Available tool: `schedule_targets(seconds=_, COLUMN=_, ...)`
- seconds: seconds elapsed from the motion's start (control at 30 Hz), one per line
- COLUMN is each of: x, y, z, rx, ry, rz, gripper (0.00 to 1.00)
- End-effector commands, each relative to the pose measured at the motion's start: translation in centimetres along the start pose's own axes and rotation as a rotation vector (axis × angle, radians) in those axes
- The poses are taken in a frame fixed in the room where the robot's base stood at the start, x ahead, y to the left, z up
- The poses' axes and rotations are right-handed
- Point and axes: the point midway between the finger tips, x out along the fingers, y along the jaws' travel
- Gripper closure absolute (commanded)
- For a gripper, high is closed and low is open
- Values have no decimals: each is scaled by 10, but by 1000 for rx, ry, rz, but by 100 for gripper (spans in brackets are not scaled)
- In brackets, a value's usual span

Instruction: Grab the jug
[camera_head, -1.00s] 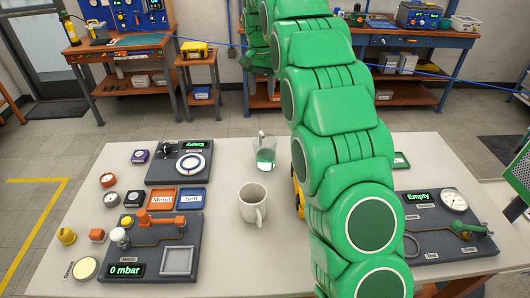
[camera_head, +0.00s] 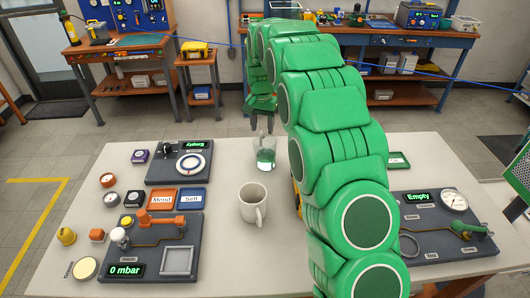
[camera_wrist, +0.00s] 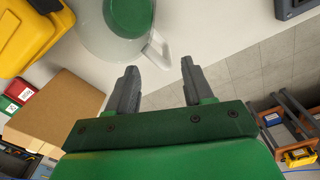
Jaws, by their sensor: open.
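The jug (camera_head: 265,158) is clear, holds green liquid and stands upright at the table's far edge, behind the white mug. In the wrist view the jug (camera_wrist: 108,32) is cut off by the top edge, with its clear handle (camera_wrist: 155,50) toward my gripper. My gripper (camera_wrist: 158,66) is open and empty, its fingertips apart on either side of the handle's line. How deep the handle lies between them I cannot tell. In the head view my gripper (camera_head: 263,122) hangs just beyond the jug, fingers downward.
The white mug (camera_head: 253,204) stands in front of the jug. Testbench panels (camera_head: 180,162) lie to the left, and another panel (camera_head: 440,226) lies to the right. My arm hides part of the table. A yellow object (camera_wrist: 28,38) and cardboard box (camera_wrist: 55,118) show in the wrist view.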

Motion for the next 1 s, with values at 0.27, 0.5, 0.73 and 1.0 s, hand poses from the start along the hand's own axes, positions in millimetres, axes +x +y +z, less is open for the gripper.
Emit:
schedule_targets(seconds=0.27, x=21, y=-1, z=0, rx=0, ry=-2, rz=1, gripper=49)
schedule_targets(seconds=0.5, x=49, y=-5, z=-2, rx=0, ry=-6, rz=4, gripper=49)
schedule_targets(seconds=0.73, x=69, y=-5, z=-2, rx=0, ry=-3, rz=2, gripper=49)
schedule_targets(seconds=1.0, x=69, y=-5, z=-3, rx=-1, ry=-2, rz=1, gripper=61)
